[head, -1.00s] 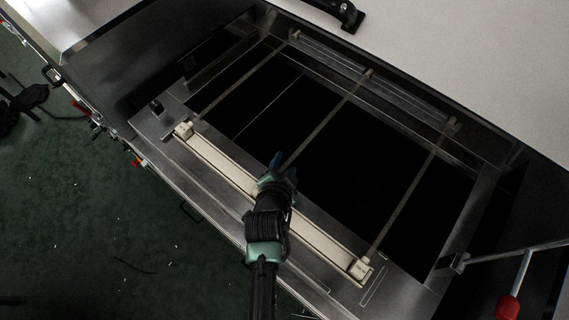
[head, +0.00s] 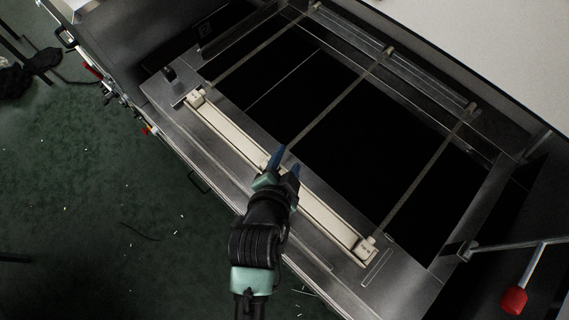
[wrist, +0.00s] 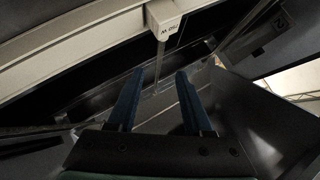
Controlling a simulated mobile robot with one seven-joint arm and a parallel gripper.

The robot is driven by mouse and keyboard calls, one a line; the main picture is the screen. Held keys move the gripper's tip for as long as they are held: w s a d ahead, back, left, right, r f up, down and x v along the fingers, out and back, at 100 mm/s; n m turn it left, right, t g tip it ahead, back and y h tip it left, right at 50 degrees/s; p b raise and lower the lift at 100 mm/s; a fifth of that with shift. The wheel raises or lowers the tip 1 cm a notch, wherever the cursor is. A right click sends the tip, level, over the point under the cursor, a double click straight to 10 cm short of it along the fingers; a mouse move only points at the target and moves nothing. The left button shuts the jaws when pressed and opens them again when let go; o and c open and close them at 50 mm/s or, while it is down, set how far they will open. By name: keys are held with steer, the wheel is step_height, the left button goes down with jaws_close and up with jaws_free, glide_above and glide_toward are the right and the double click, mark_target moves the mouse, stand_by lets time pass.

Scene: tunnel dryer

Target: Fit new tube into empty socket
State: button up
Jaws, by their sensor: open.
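A long cream lamp fixture (head: 230,133) lies along the near edge of the dark dryer opening. It has one end block (head: 194,98) at upper left and a labelled end block (head: 365,250) at lower right. My gripper (head: 287,164) is over the middle of the fixture, open and empty, and its hand hides part of the fixture. In the wrist view, my gripper's blue fingers (wrist: 160,80) are spread apart, with a labelled end block (wrist: 166,18) and a cream bar (wrist: 70,42) beyond them. I cannot make out a separate tube or tell which socket is empty.
Thin metal rods (head: 335,97) cross the dark opening (head: 350,150). A lever with a red knob (head: 513,300) juts in at lower right. A pale panel (head: 490,50) borders the upper right. Green floor (head: 120,190) at left holds scattered white bits.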

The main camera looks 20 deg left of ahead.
steer(key=shift+v, duration=1.3)
